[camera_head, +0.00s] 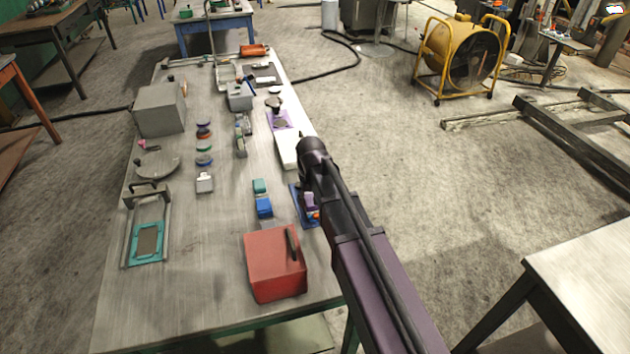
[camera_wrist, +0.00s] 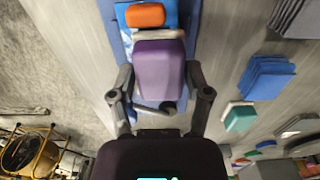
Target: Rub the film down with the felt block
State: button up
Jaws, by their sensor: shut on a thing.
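My gripper (camera_wrist: 160,80) is shut on a purple block with a pale grey layer along its far edge, which I take for the felt block (camera_wrist: 158,68). The block is over a dark blue board (camera_wrist: 109,14) in the wrist view; whether it touches the surface I cannot tell. A bright blue sheet, likely the film (camera_wrist: 122,17), shows on the board beyond the block, and the block hides much of it. A small orange block (camera_wrist: 145,15) sits on the sheet just past the pale edge. In the head view the purple block (camera_head: 309,200) shows beside my arm, which hides the gripper.
A red box (camera_head: 272,268) stands near the board on the bench (camera_head: 200,290). Blue cloths (camera_head: 264,207) and a teal block (camera_head: 259,186) lie left of the board. A white box (camera_head: 286,150) stands beyond. The bench's right edge runs close to my arm.

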jog(key=shift+w+d, duration=0.2)
jog(key=shift+d, duration=0.5)
jog(key=shift+w+d, duration=0.2)
jog(key=shift+d, duration=0.5)
jog(key=shift+a+f, duration=0.1)
jog(key=shift+a, duration=0.15)
jog(key=shift+s+a, duration=0.35)
jog(key=shift+a, duration=0.4)
jog(key=shift+s+a, duration=0.1)
jog(key=shift+a, duration=0.65)
jog(key=shift+s+a, duration=0.15)
jog(key=d, duration=0.2)
jog(key=shift+w+d, duration=0.4)
jog(key=shift+w+d+r+p, duration=0.2)
jog(key=shift+d+r+p, duration=0.25)
jog(key=shift+d+r, duration=0.1)
notch_tip(320, 180, up, 7)
jog(key=p, duration=0.6)
jog(key=shift+f+p, duration=0.2)
jog(key=shift+p, duration=0.1)
jog(key=shift+f, duration=0.15)
jog(key=shift+s+a+f+b, duration=0.1)
jog(key=shift+a+f+b, duration=0.25)
jog(key=shift+f+b, duration=0.65)
jog(key=shift+s+a+f+b, duration=0.15)
jog(key=shift+a+f+b, duration=0.15)
jog(key=shift+f+b, duration=0.7)
jog(key=shift+s+a+f+b, duration=0.1)
jog(key=shift+a+f+b, duration=0.25)
jog(key=shift+f+b, duration=0.65)
